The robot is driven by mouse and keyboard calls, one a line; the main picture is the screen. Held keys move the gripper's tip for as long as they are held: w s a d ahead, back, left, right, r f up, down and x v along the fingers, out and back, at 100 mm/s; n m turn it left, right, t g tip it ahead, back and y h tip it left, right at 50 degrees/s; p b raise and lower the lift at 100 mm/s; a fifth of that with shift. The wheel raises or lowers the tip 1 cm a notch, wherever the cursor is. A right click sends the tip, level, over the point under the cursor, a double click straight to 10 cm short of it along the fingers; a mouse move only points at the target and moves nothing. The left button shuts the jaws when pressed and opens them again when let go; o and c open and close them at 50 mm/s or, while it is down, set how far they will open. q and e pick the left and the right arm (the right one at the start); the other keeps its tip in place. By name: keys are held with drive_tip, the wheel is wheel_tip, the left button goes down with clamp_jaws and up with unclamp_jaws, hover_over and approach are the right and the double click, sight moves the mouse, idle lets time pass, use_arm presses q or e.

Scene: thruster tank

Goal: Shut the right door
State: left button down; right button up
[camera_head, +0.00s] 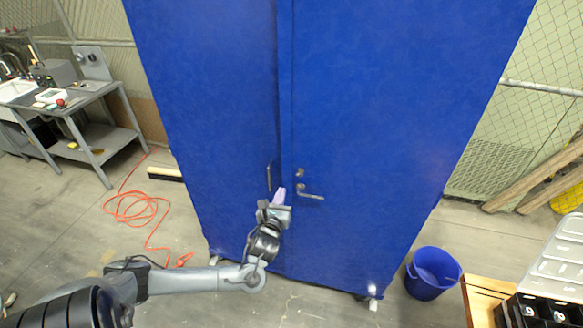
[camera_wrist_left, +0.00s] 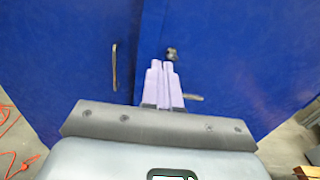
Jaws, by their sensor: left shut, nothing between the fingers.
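The right door (camera_head: 390,110) is a tall blue panel of a big blue cabinet. It carries a metal lever handle (camera_head: 311,196) and a lock (camera_head: 299,173) near its inner edge. The door also shows in the left wrist view (camera_wrist_left: 240,60). It looks shut or nearly so; I cannot tell if it is flush. My left gripper (camera_head: 279,194) is shut and empty, its pale purple fingers in front of the seam, just left of the lever. In the left wrist view, the fingers (camera_wrist_left: 161,66) partly hide the lever (camera_wrist_left: 193,97). I cannot tell whether they touch the door.
The left door (camera_head: 205,100) has a vertical bar handle (camera_head: 269,176). A blue bucket (camera_head: 432,273) stands on the floor right of the cabinet. An orange cable (camera_head: 140,208) lies on the left floor near a grey workbench (camera_head: 85,95). A wooden box (camera_head: 488,295) is at lower right.

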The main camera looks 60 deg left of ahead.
sight(291, 162)
use_arm(q)
drive_tip(key=x, duration=1.3)
drive_tip(key=shift+w+a, duration=0.2)
drive_tip(key=shift+a, duration=0.1)
use_arm(e)
drive_tip(key=shift+a+r, duration=0.1)
drive_tip(key=shift+r, duration=0.05)
